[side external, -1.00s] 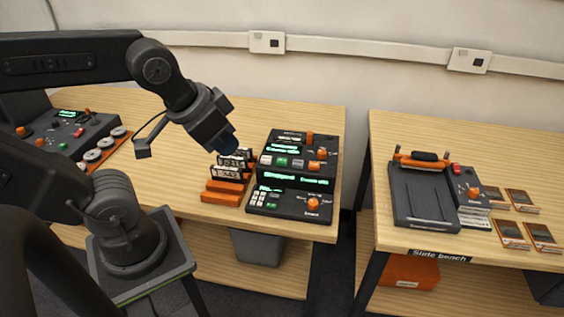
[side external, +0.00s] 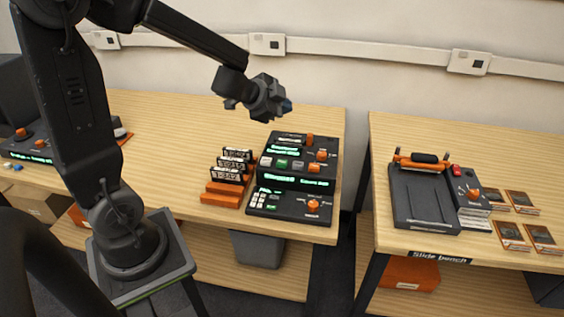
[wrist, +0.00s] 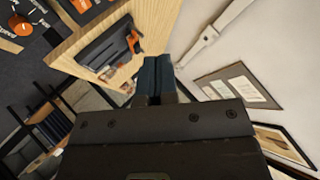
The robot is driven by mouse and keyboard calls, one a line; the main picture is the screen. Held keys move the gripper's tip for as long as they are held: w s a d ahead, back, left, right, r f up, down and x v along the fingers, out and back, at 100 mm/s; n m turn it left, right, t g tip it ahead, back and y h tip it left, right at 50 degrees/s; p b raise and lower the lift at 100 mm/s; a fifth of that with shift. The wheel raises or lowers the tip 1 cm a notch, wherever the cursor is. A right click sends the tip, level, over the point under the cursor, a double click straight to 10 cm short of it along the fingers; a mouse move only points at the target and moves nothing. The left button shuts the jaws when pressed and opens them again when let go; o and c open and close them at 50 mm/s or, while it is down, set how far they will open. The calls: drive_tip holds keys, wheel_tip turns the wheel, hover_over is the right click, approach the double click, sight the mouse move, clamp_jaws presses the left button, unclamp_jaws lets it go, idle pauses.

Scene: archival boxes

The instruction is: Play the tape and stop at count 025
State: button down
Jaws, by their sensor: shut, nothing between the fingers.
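A black tape machine (side external: 299,157) with green-lit displays, small buttons and orange knobs stands near the right end of the left bench. A lower keypad panel (side external: 290,206) with a green display and an orange knob sits in front of it. The display text is too small to read surely. My gripper (side external: 286,105) is in the air above the back of the machine, apart from it. It also shows in the wrist view (wrist: 157,72), where its fingers are together and hold nothing. In that view a dark panel with orange knobs (wrist: 20,25) is cut off at the top left.
Small labelled cassettes (side external: 232,165) stand in an orange rack (side external: 222,193) left of the machine. Another black console (side external: 30,145) is at the far left. Across a gap, the slide bench holds a black device (side external: 425,195) and several slides (side external: 511,235). The left bench's middle is clear.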

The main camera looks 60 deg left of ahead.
sight(282, 163)
drive_tip(key=f+m+h, duration=0.1)
drive_tip(key=f+g, duration=0.1)
drive_tip(key=f, duration=0.1)
drive_tip(key=a+f+m+g+h, duration=0.1)
drive_tip(key=f, duration=0.1)
drive_tip(key=shift+w+f+m+h, duration=0.1)
drive_tip(key=shift+f+m+h, duration=0.05)
drive_tip(key=shift+m+h, duration=0.15)
drive_tip(key=shift+f, duration=4.4)
drive_tip(key=shift+d+f, duration=0.1)
drive_tip(key=shift+f, duration=0.3)
drive_tip(key=shift+f, duration=0.45)
drive_tip(key=shift+r, duration=0.9)
